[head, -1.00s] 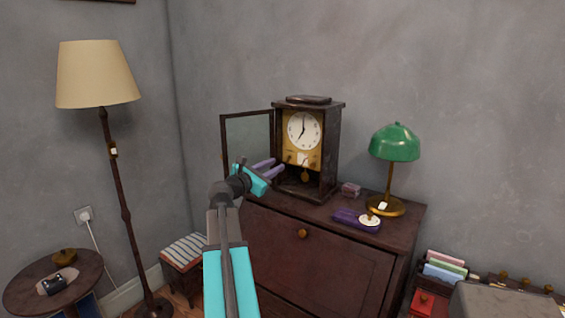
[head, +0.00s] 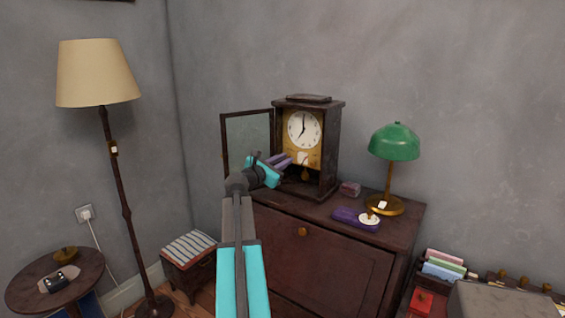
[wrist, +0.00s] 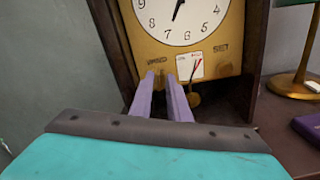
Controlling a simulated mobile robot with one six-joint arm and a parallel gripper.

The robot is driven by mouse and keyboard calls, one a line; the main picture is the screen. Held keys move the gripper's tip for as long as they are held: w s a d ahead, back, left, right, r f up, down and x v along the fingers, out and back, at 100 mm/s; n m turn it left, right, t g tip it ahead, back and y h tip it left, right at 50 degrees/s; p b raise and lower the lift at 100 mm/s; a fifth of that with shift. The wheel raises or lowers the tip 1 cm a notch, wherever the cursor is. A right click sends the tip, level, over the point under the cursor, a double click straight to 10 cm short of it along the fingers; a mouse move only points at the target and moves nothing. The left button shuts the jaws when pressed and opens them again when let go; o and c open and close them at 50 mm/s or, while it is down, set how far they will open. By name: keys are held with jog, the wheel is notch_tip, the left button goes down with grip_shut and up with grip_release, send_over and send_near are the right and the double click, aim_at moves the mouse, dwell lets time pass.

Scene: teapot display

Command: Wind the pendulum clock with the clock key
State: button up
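The pendulum clock (head: 313,150) stands upright on the cabinet, its glass door (head: 247,143) swung open to the left. Its white dial (wrist: 180,18) and brass plate (wrist: 222,62) show in the wrist view, with lettering at the left and right of the plate. A small card with red marks (wrist: 190,67) is on the plate. My gripper (wrist: 166,76) points at the lower plate, just below the left lettering. Its purple fingers are a narrow gap apart, with nothing clearly visible between them. I cannot make out the clock key. In the head view my gripper (head: 287,161) is before the clock's lower front.
A green lamp (head: 394,143), a purple object (head: 350,216) with a white disc, and a small pinkish box (head: 350,188) stand right of the clock on the cabinet (head: 310,262). A floor lamp (head: 98,75) and a round table (head: 30,290) are at the left.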

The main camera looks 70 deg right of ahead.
grip_shut()
jog(key=shift+a+r, duration=0.1)
jog(key=shift+b, duration=0.3)
jog(key=shift+m+b, duration=9.7)
jog(key=shift+m, duration=0.2)
